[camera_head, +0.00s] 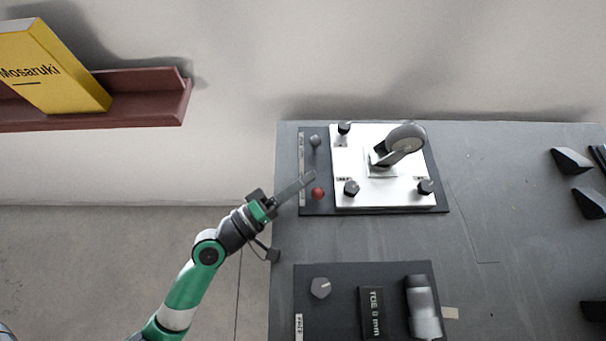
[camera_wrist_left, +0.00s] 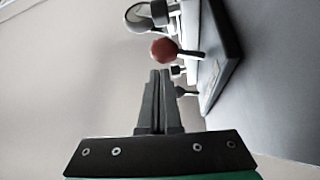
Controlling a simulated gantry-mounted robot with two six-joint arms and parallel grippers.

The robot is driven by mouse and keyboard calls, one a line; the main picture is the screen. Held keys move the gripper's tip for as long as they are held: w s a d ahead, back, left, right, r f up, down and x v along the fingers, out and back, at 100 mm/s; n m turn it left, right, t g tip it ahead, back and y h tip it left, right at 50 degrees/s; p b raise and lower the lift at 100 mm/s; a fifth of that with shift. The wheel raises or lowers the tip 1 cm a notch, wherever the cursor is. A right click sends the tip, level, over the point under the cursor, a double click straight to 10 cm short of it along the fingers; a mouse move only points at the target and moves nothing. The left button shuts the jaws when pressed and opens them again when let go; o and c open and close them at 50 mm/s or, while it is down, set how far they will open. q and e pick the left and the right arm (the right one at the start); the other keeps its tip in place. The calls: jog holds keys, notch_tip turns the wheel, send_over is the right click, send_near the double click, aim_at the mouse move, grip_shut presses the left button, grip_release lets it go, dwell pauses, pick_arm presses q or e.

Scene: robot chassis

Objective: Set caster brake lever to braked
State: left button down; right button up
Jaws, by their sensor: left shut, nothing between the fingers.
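A caster wheel (camera_head: 408,140) is mounted on a white plate (camera_head: 355,170) on a dark base panel (camera_head: 318,209). On the panel's left strip stand a red ball-topped lever (camera_head: 318,193) and a grey ball-topped lever (camera_head: 315,140). The labels are too small to tell which is the brake lever. My left gripper (camera_head: 311,177) is shut and empty, its tips over the strip close to the red ball. In the left wrist view the red ball (camera_wrist_left: 163,50) and its stem show just beyond the shut fingers (camera_wrist_left: 155,76); contact cannot be told. My right gripper is not in view.
Dark knobs (camera_head: 351,188) stand at the white plate's corners. A second dark panel (camera_head: 345,268) with a grey knob (camera_head: 320,288) lies nearer on the grey table (camera_head: 490,220). Black wedges (camera_head: 571,160) lie at right. A shelf (camera_head: 140,108) holds a yellow box (camera_head: 50,70) at left.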

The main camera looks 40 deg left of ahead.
pick_arm(q)
jog(key=shift+a, duration=0.1)
jog(key=shift+w+a+r+p, duration=0.15)
jog(key=shift+r+p, duration=0.25)
jog(key=shift+r, duration=0.15)
jog(key=a+r+p, duration=0.1)
jog(key=w+a+r+p, duration=0.1)
jog(key=r, duration=0.1)
jog(key=shift+s+a+f+b, duration=0.35)
jog(key=shift+f+b, duration=0.1)
jog(key=shift+f, duration=0.2)
jog(key=shift+s+a+f+b, duration=0.3)
jog(key=shift+s+f+b, duration=0.1)
jog(key=shift+f, duration=0.2)
jog(key=s+a+f+b, duration=0.1)
jog(key=s+a+f, duration=0.1)
jog(key=s, duration=0.4)
jog(key=shift+s+a+f, duration=0.25)
jog(key=shift+s+f, duration=0.1)
jog(key=shift+f, duration=0.25)
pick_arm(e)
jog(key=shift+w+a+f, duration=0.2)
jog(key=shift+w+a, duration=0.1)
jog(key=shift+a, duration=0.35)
